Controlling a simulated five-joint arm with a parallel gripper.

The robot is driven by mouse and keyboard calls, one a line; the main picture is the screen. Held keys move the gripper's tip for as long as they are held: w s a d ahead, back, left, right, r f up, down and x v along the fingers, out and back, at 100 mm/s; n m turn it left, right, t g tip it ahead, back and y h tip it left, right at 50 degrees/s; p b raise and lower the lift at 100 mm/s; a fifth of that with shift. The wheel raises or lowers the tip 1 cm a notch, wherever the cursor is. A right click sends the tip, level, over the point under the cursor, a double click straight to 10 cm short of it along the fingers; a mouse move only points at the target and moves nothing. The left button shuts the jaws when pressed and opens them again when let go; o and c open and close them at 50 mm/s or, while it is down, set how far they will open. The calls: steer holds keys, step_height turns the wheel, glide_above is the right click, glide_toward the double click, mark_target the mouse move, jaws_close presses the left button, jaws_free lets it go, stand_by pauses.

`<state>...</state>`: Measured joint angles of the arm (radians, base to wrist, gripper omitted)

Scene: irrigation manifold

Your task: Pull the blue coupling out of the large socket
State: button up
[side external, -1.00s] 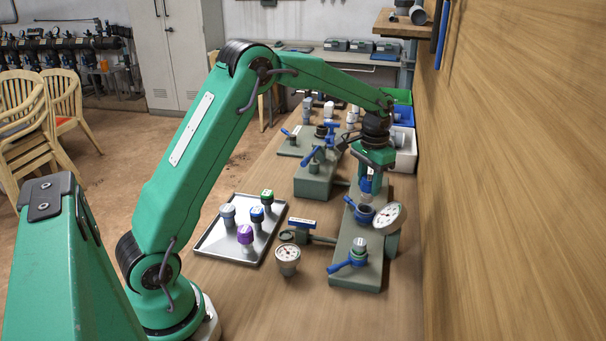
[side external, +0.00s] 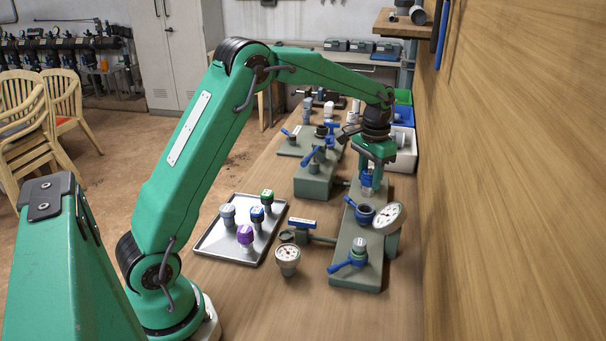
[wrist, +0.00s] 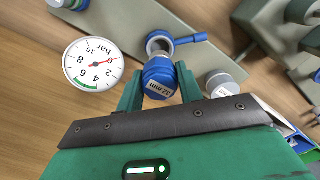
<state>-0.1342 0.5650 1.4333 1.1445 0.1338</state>
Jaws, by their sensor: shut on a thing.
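The blue coupling (side external: 367,179), with a blue cap and a pale lower end, is held between the fingers of my gripper (side external: 369,172). In the wrist view the coupling (wrist: 161,79) shows a "32 mm" label, with a green finger of my gripper (wrist: 160,88) on each side. The large socket (side external: 361,215) has a blue collar and handle and sits on the grey-green base block. Its dark mouth shows below the coupling, which appears clear of it. In the wrist view the socket (wrist: 158,43) lies just beyond the coupling, partly hidden by it.
A pressure gauge (side external: 389,216) stands close beside the socket. A second socket (side external: 359,250) with a grey-topped coupling is at the block's near end. A metal tray (side external: 213,244) with several couplings lies left. Another gauge (side external: 288,258) stands between. The wooden wall (side external: 510,180) is on the right.

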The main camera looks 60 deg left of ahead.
steer(key=shift+r, duration=1.4)
